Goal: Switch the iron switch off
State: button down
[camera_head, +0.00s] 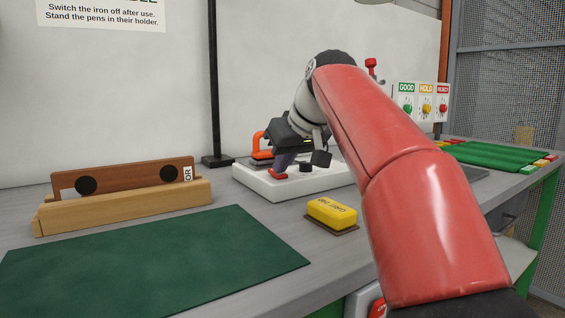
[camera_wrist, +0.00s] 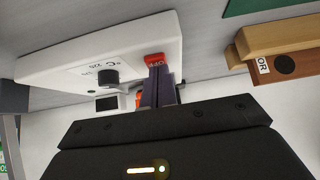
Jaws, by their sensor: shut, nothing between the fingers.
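The red iron switch (camera_head: 278,174) is at the front left of the white soldering station (camera_head: 312,186). In the wrist view the switch (camera_wrist: 154,59) bears lettering that seems to read OFF, and it sits at the edge of the white station (camera_wrist: 60,66) beside a black dial (camera_wrist: 107,77). My gripper (camera_head: 281,168) is shut and empty, its fingertips pointing down at the switch. In the wrist view the fingertips (camera_wrist: 158,68) overlap part of the switch. I cannot tell whether they touch it or which way it is tipped.
A yellow block (camera_head: 332,211) lies in front of the station. A wooden holder (camera_head: 125,208) stands at the left, behind a green mat (camera_head: 150,258). A dark post (camera_head: 214,90) rises behind. Good, hold and reject buttons (camera_head: 425,106) are at the right. The bench between mat and station is clear.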

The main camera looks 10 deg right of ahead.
aim_at(279, 175)
jog(key=shift+w, duration=0.1)
jog(key=shift+w+a+r+p, duration=0.2)
jog(key=shift+w+r+p, duration=0.15)
jog(key=shift+w+p, duration=0.45)
jog(key=shift+s, duration=0.15)
jog(key=shift+r+p, duration=0.55)
jog(key=shift+p, duration=0.1)
jog(key=r+p, duration=0.2)
jog(key=r, duration=0.1)
jog(key=shift+s+a+r+p, duration=0.1)
jog(key=shift+s+p, duration=0.25)
jog(key=shift+p, duration=0.05)
jog(key=s+d+r, duration=0.3)
jog(key=s+r, duration=0.2)
jog(key=s, duration=0.2)
jog(key=shift+s+r, duration=0.2)
jog(key=shift+s, duration=0.1)
jog(key=shift+s, duration=0.1)
